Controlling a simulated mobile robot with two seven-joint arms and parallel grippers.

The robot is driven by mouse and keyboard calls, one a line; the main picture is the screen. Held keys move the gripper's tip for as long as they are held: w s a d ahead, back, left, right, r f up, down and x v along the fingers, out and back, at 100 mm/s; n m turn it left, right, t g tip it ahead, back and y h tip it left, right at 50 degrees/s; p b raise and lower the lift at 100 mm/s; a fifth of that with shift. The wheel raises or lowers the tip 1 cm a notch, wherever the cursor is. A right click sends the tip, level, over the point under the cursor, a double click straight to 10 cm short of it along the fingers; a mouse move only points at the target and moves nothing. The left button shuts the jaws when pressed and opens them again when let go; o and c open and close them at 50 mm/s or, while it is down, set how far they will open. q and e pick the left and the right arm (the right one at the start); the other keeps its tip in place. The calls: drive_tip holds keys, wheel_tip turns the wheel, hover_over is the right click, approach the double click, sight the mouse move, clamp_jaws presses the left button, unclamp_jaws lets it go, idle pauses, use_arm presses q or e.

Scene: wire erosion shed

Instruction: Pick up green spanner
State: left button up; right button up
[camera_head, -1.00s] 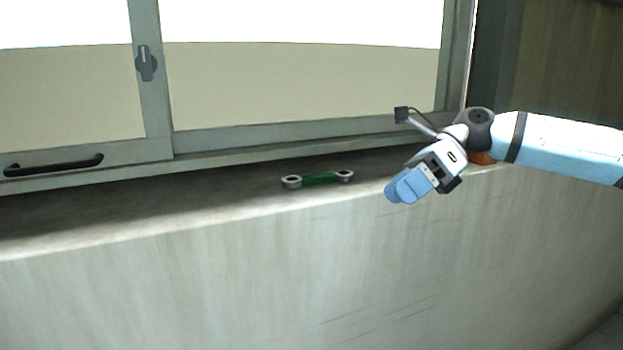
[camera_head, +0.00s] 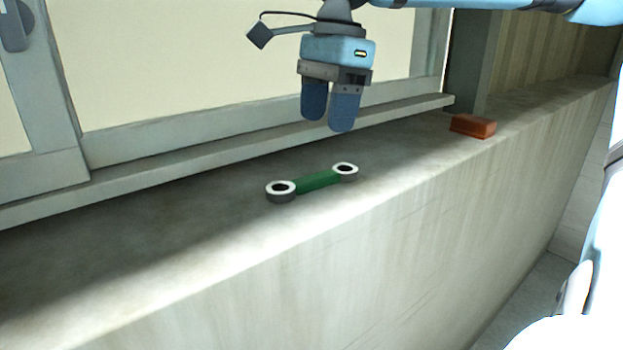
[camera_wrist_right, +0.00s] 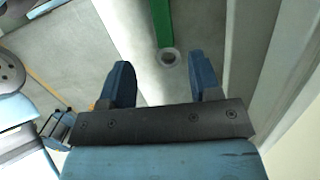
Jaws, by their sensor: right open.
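The green spanner (camera_head: 316,181) lies flat on the concrete ledge, with a grey ring at each end. My right gripper (camera_head: 329,126) is above the ledge, behind and above the spanner's right end, fingers pointing down, open and empty. In the right wrist view the spanner (camera_wrist_right: 162,24) shows at the top, its near ring just beyond the gap between the open fingers (camera_wrist_right: 162,80). The spanner's far end is cut off by the frame there. My left gripper is not in view.
The concrete ledge (camera_head: 180,240) runs along a window frame (camera_head: 250,125) close behind the spanner. A reddish-orange block (camera_head: 473,126) sits on the ledge to the right. The ledge drops off at its front edge. The surface around the spanner is clear.

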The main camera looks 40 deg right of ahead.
sight(315, 177)
drive_tip(key=f, duration=0.4)
drive_tip(key=shift+w+a, duration=0.3)
drive_tip(key=shift+a, duration=0.05)
drive_tip(key=f, duration=0.5)
drive_tip(key=shift+w+a, duration=0.1)
drive_tip(key=shift+a, duration=0.2)
drive_tip(key=shift+r, duration=0.15)
clamp_jaws()
